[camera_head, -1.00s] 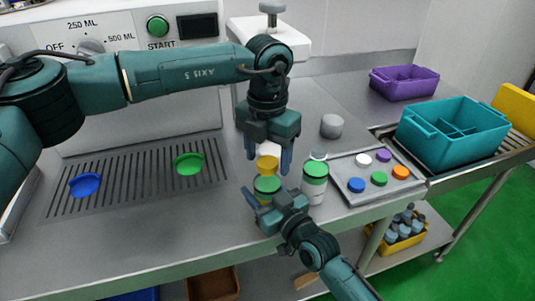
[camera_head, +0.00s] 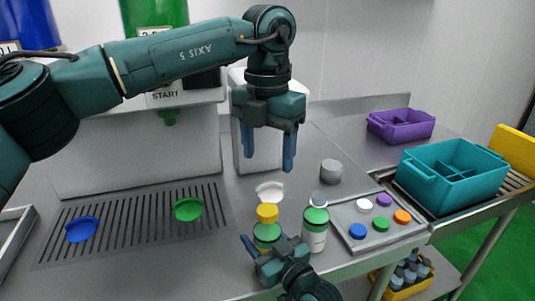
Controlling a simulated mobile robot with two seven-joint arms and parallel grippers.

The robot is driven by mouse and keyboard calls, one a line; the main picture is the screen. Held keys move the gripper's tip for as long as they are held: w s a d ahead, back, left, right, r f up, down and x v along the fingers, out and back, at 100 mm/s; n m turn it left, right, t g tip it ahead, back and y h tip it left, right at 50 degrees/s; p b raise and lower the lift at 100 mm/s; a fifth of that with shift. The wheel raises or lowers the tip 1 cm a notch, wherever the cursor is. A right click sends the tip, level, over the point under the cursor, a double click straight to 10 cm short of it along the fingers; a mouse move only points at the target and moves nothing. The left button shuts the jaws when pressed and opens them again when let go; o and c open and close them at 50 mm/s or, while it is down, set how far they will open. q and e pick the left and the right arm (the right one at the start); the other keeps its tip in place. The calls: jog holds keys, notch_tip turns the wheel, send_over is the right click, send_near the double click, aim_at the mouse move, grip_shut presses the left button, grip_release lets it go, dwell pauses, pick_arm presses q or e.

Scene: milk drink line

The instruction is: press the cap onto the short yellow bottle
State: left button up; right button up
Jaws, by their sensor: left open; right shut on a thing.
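A small yellow cap or top (camera_head: 267,213) shows at the middle of the counter.
A teal crate (camera_head: 455,175) and purple crate (camera_head: 402,124) lie beyond. Blue (camera_head: 82,229) and green (camera_head: 188,209) dishes are on the grate.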

jog(key=o, duration=1.5)
jog(key=v, duration=1.3)
jog(key=shift+s, duration=0.1)
jog(key=shift+d, duration=0.1)
